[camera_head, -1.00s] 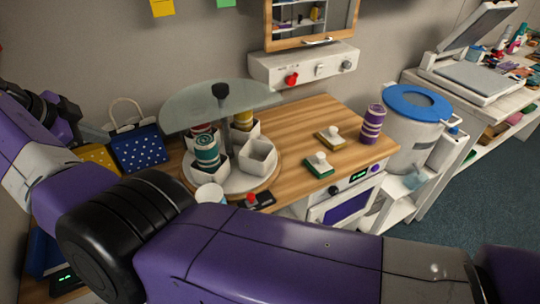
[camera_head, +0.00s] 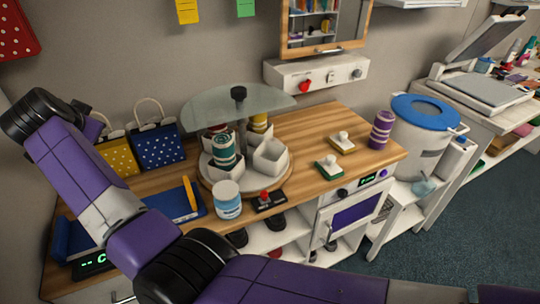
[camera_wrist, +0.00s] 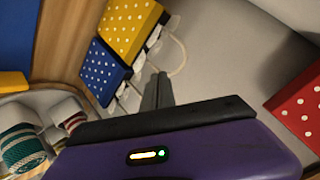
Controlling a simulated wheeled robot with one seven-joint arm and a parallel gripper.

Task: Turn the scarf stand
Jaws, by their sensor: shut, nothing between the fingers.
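The scarf stand (camera_head: 262,184) is a round white turntable on the wooden counter. It carries white angular holders, some with rolled scarves, such as a teal striped roll (camera_head: 222,152); one holder (camera_head: 270,158) at the right front looks empty. A half-round glass pane with a black knob (camera_head: 238,93) stands over it. In the wrist view, part of the stand (camera_wrist: 38,103) and the teal striped roll (camera_wrist: 22,150) show at the lower left. My gripper (camera_wrist: 158,80) is shut and empty, apart from the stand.
Yellow and blue dotted bags (camera_head: 157,145) stand left of the stand, near my gripper. A white-blue tin (camera_head: 228,200) and a small red-knobbed device (camera_head: 268,201) sit at its front. Two brushes (camera_head: 329,168) and a purple striped roll (camera_head: 381,130) stand at right.

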